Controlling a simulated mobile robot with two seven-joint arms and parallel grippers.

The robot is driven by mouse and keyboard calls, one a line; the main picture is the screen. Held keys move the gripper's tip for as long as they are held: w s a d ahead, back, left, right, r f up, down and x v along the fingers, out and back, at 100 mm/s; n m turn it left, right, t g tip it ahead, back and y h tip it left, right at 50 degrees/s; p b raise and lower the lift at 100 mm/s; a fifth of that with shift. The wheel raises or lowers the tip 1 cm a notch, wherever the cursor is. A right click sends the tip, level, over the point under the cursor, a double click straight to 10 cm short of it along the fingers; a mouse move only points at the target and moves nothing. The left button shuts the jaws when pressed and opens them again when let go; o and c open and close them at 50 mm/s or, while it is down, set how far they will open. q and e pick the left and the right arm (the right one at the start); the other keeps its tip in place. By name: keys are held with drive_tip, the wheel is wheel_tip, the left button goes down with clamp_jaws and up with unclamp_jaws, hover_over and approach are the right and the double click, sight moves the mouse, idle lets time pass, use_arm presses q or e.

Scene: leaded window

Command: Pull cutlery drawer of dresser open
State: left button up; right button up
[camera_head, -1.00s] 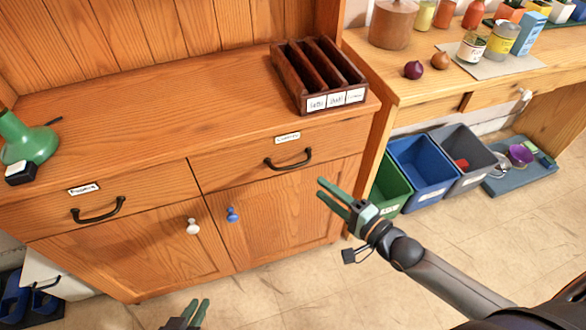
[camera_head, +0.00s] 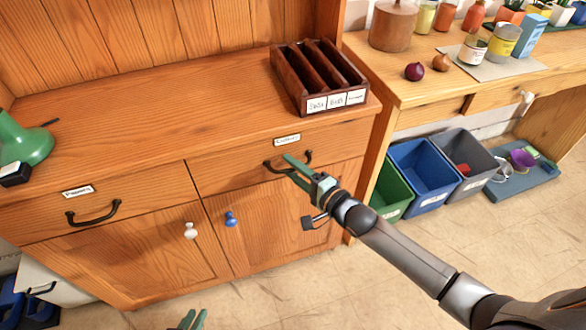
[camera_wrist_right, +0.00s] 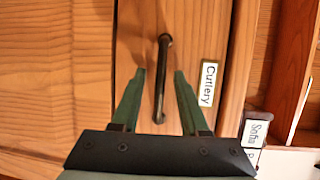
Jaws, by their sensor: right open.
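The wooden dresser has a cutlery drawer (camera_head: 237,167) at its upper right, with a white label (camera_head: 287,140) that reads "Cutlery" in the right wrist view (camera_wrist_right: 208,83). Its dark bar handle (camera_head: 307,156) is partly hidden by my right gripper (camera_head: 294,166) in the head view. In the right wrist view the handle (camera_wrist_right: 162,75) lies between the open green fingers of my right gripper (camera_wrist_right: 160,80), with a gap on either side. The drawer is closed. My left gripper (camera_head: 190,318) shows only its fingertips at the bottom edge, apart from the dresser.
Another drawer (camera_head: 120,200) with a dark handle is at the left. Doors below carry a white knob (camera_head: 190,231) and a blue knob (camera_head: 231,219). A wooden divider box (camera_head: 318,75) stands on top. Green, blue and grey bins (camera_head: 424,172) stand at the right.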

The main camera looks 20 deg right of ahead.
clamp_jaws()
idle(1.4)
